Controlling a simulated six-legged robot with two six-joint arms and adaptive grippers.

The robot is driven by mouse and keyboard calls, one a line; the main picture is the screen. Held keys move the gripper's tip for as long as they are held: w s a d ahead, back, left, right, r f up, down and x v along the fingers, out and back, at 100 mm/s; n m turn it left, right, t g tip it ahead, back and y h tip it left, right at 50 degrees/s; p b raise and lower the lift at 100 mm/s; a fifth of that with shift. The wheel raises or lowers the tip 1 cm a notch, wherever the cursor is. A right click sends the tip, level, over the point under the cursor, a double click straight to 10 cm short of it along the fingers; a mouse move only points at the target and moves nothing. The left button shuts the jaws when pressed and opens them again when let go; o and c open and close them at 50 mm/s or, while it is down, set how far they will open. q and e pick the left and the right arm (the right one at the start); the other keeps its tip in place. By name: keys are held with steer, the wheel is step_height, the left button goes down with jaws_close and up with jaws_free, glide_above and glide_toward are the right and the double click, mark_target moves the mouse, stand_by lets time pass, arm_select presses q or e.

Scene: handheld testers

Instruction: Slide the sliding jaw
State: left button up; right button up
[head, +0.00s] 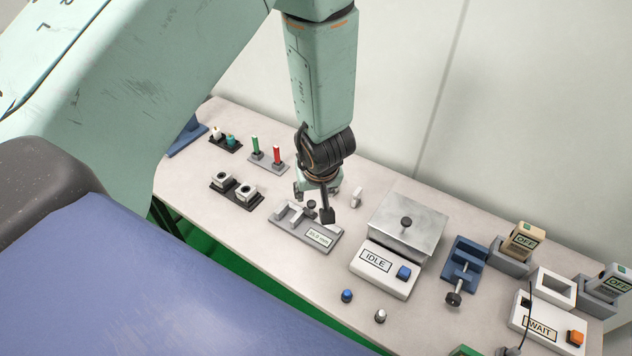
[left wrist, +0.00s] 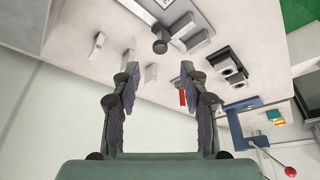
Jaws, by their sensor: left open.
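A grey measuring gauge (head: 290,236) lies on the table below my left gripper, with a small display that seems to read 35.0 mm. Upright light jaws stand on it, and a dark round knob (head: 311,205) sits by the sliding jaw, partly behind my gripper. My left gripper (head: 313,198) points down over the gauge's far side, open and empty. In the left wrist view its two fingers (left wrist: 160,75) are wide apart; the gauge (left wrist: 185,12) and the knob (left wrist: 160,47) lie beyond the fingertips, with no contact visible. My right gripper is not in view.
A small white block (head: 357,197) stands right of the gripper. A steel-topped IDLE box (head: 370,262) is to the right, then a blue vise (head: 463,262). Black-based sockets (head: 235,192) and green and red pins (head: 266,155) are to the left.

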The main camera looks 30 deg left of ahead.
arm_select(q)
steer(key=shift+v, duration=2.6)
steer(key=s+a+f+m+g, duration=0.2)
steer(key=s+a+f+m, duration=0.2)
steer(key=s+f, duration=0.75)
steer(key=s+d+f+m+g+h, duration=0.1)
steer(key=s+d+f+m+h, duration=0.15)
steer(key=s, duration=0.55)
steer(key=s+d+f+m+g+h, duration=0.1)
steer(key=s+d, duration=0.2)
steer(key=s, duration=0.5)
step_height(320, 180, down, 11)
steer(key=b, duration=1.1)
steer(key=shift+a+f+t, duration=0.15)
steer(key=shift+f+t, duration=0.05)
steer(key=shift+t, duration=0.1)
steer(key=shift+y, duration=0.25)
